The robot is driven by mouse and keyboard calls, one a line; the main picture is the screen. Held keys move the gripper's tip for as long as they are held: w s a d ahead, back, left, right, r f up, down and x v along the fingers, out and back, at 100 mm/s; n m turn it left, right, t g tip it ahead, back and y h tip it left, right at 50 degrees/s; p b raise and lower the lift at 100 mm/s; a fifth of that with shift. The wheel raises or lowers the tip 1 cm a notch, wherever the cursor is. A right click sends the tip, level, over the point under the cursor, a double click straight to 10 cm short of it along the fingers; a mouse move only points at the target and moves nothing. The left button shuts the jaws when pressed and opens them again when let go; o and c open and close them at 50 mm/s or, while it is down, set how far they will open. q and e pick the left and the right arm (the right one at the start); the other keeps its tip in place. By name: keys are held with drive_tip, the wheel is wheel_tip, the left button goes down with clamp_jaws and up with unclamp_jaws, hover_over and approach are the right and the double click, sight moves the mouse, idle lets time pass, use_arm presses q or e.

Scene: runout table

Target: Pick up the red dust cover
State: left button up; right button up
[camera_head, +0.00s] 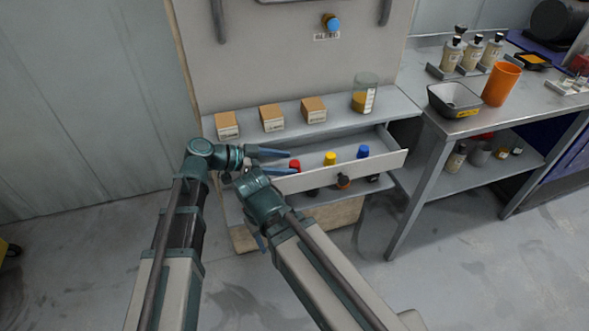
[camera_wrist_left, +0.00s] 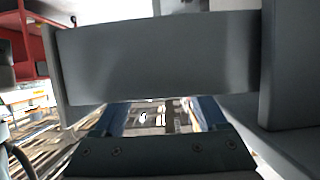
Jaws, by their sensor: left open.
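The red dust cover (camera_head: 295,165) shows small inside the open drawer (camera_head: 345,171), at its left end. My left gripper (camera_head: 284,161) is open, its blue fingers pointing right toward the red cover. The cover appears close to the fingertips; I cannot tell if it lies between them. In the left wrist view the two fingers (camera_wrist_left: 160,116) are apart with nothing seen held, and a grey panel fills the space beyond them. The red cover is not recognisable there. My right gripper (camera_head: 256,238) hangs low before the drawer, mostly hidden by its own arm.
A yellow cover (camera_head: 330,158) and a blue cover (camera_head: 363,151) stand in the drawer right of the red one. Boxes (camera_head: 272,117) and a beaker (camera_head: 364,94) stand on the shelf above. A metal bench (camera_head: 465,124) is at right. The floor in front is clear.

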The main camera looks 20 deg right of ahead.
sight(290, 164)
use_arm(q)
drive_tip(key=b+x, duration=0.1)
drive_tip(key=x, duration=0.2)
drive_tip(key=shift+d+f, duration=0.15)
drive_tip(key=shift+d, duration=0.1)
clamp_jaws()
